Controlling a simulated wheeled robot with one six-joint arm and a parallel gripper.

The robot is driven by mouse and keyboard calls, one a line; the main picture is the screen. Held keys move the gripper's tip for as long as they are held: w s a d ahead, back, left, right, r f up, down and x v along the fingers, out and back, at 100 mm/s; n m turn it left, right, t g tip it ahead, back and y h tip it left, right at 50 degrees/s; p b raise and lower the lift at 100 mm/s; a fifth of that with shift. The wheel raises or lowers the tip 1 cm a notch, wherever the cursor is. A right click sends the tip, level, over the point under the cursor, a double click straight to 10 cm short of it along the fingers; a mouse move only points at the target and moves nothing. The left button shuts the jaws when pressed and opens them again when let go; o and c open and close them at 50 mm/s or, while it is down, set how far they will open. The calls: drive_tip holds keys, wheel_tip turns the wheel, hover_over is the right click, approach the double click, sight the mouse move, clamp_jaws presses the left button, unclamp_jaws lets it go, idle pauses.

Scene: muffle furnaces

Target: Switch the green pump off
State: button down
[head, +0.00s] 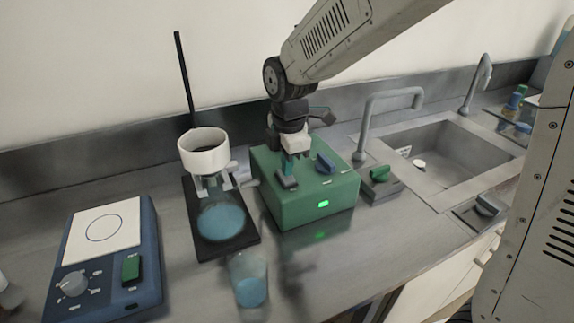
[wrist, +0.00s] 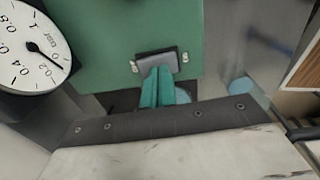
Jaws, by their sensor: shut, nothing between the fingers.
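The green pump (head: 318,200) is a green box on the bench, and it also shows in the wrist view (wrist: 115,30). A green light (head: 323,203) glows on its front face. A grey rocker switch (head: 288,183) sits on its top near the front left edge, and it shows in the wrist view (wrist: 157,62). My gripper (head: 289,170) points down at this switch, with its teal fingers shut and empty. In the wrist view the fingertips (wrist: 158,72) overlap the switch's near edge; I cannot tell whether they touch it.
A filter flask with blue liquid (head: 220,220) and a beaker (head: 249,280) stand close left. A hotplate (head: 105,250) is further left, a sink (head: 450,155) right. A gauge (wrist: 32,48) shows in the wrist view.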

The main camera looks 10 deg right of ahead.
sight(288, 178)
wheel_tip(288, 178, up, 13)
drive_tip(key=s, duration=0.2)
drive_tip(key=shift+d+r, duration=0.15)
drive_tip(key=shift+w+r+t, duration=0.1)
drive_tip(key=shift+w+t, duration=0.2)
drive_tip(key=shift+w, duration=0.45)
drive_tip(key=f, duration=0.4)
drive_tip(key=w+f, duration=0.1)
drive_tip(key=f, duration=0.4)
drive_tip(key=w+f, duration=0.1)
drive_tip(key=f, duration=0.4)
drive_tip(key=shift+a, duration=0.3)
